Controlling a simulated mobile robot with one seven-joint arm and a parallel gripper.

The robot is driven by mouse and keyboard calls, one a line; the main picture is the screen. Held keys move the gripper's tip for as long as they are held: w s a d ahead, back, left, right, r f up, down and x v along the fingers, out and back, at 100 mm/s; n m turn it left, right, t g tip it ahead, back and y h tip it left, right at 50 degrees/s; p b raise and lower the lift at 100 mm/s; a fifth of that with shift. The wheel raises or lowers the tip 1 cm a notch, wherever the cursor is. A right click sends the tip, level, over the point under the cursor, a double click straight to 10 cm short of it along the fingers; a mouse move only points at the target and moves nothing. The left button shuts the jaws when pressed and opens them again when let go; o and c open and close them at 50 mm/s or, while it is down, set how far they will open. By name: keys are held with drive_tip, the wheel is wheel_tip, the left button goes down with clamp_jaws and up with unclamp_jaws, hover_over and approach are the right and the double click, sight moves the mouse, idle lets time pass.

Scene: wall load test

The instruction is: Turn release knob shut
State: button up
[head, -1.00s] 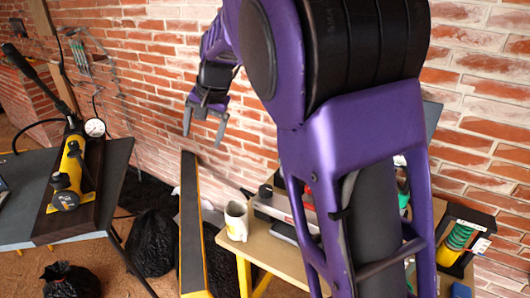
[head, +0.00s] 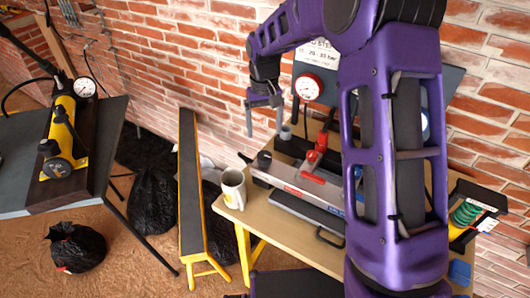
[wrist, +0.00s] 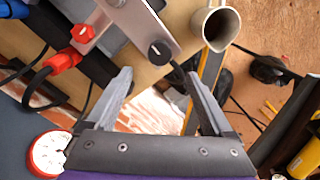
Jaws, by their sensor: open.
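A black round knob (wrist: 160,52) with a white mark sits on the end of a grey metal unit in the wrist view. It also shows at the unit's left end in the head view (head: 264,160). It looks like the release knob, though no label is readable. My gripper (head: 264,112) is open and empty, above the bench near the brick wall. In the wrist view the knob lies just beyond the gap between the fingertips (wrist: 157,80). I see no contact with it.
A mug (head: 233,190) stands on the bench left of the grey unit (head: 300,190), which carries red fittings (head: 318,150). A red-rimmed gauge (head: 308,87) is behind. A yellow pump (head: 63,130) stands on another table at left.

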sight(264, 155)
wheel_tip(264, 155, down, 10)
drive_tip(key=shift+f, duration=0.1)
idle(0.4)
drive_tip(key=c, duration=1.4)
drive_tip(key=shift+o, duration=0.2)
